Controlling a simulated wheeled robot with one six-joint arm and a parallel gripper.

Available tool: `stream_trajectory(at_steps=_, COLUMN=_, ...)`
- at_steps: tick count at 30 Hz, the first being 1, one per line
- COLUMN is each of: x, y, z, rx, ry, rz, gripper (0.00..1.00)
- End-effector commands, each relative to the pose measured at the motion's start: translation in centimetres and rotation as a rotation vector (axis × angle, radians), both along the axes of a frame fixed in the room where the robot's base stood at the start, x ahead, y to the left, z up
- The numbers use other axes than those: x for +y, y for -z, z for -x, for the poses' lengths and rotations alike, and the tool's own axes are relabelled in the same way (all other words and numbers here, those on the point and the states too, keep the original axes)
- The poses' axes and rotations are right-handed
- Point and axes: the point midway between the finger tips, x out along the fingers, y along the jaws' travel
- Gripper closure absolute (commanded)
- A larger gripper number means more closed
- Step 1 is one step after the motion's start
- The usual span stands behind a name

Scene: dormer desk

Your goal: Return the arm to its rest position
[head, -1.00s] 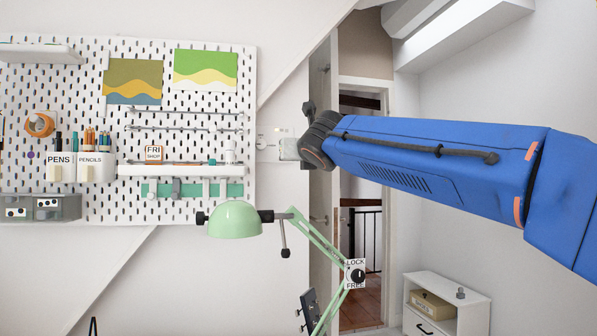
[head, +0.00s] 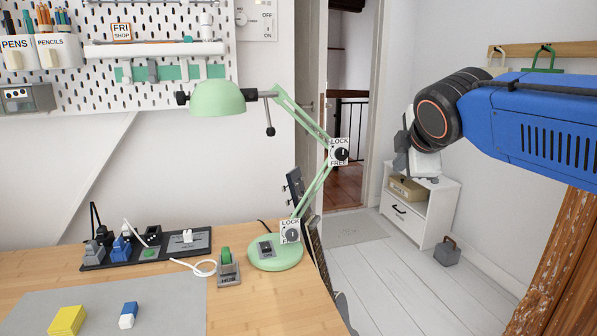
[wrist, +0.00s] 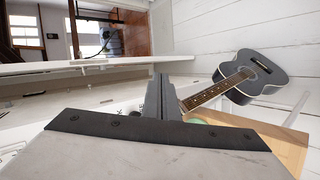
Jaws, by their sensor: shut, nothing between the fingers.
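My blue arm (head: 540,125) reaches in from the right edge of the head view. At its end, my gripper (head: 401,158) hangs in the air right of the green desk lamp (head: 218,98), in front of the doorway and white cabinet in the picture. It touches nothing that I can see. In the wrist view, the two grey fingers of my gripper (wrist: 160,95) are together, with nothing held between them. The wrist view also shows a dark guitar (wrist: 252,77) beyond the fingers and a corner of the wooden desk (wrist: 285,140).
The desk (head: 235,310) holds a yellow block (head: 67,320), a blue and white block (head: 128,315), a dark power strip (head: 180,247) and the lamp's base. A pegboard (head: 150,75) hangs behind. A white cabinet (head: 440,205) stands right. Wooden floor between is mostly clear.

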Motion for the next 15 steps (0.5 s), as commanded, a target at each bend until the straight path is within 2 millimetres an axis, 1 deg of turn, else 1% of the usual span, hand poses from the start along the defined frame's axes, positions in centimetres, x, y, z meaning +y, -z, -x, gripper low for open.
stream_trajectory(at_steps=1, x=-1.3, y=2.1, z=2.0, rx=0.033, ry=0.077, rz=-0.080, gripper=1.00)
stream_trajectory(at_steps=3, x=-2.8, y=5.2, z=4.7, rx=0.084, ry=0.196, rz=-0.202, gripper=1.00)
stream_trajectory(at_steps=5, x=-3.8, y=7.9, z=7.1, rx=0.126, ry=0.301, rz=-0.305, gripper=1.00)
stream_trajectory(at_steps=6, x=-4.4, y=9.6, z=8.7, rx=0.153, ry=0.374, rz=-0.372, gripper=1.00)
stream_trajectory(at_steps=8, x=-5.2, y=12.3, z=11.2, rx=0.190, ry=0.484, rz=-0.471, gripper=1.00)
stream_trajectory(at_steps=9, x=-5.6, y=14.1, z=12.9, rx=0.215, ry=0.561, rz=-0.536, gripper=1.00)
stream_trajectory(at_steps=11, x=-6.0, y=16.7, z=15.4, rx=0.251, ry=0.676, rz=-0.631, gripper=1.00)
stream_trajectory(at_steps=12, x=-6.2, y=18.3, z=16.9, rx=0.272, ry=0.751, rz=-0.688, gripper=1.00)
stream_trajectory(at_steps=15, x=-6.4, y=21.9, z=20.4, rx=0.316, ry=0.921, rz=-0.814, gripper=1.00)
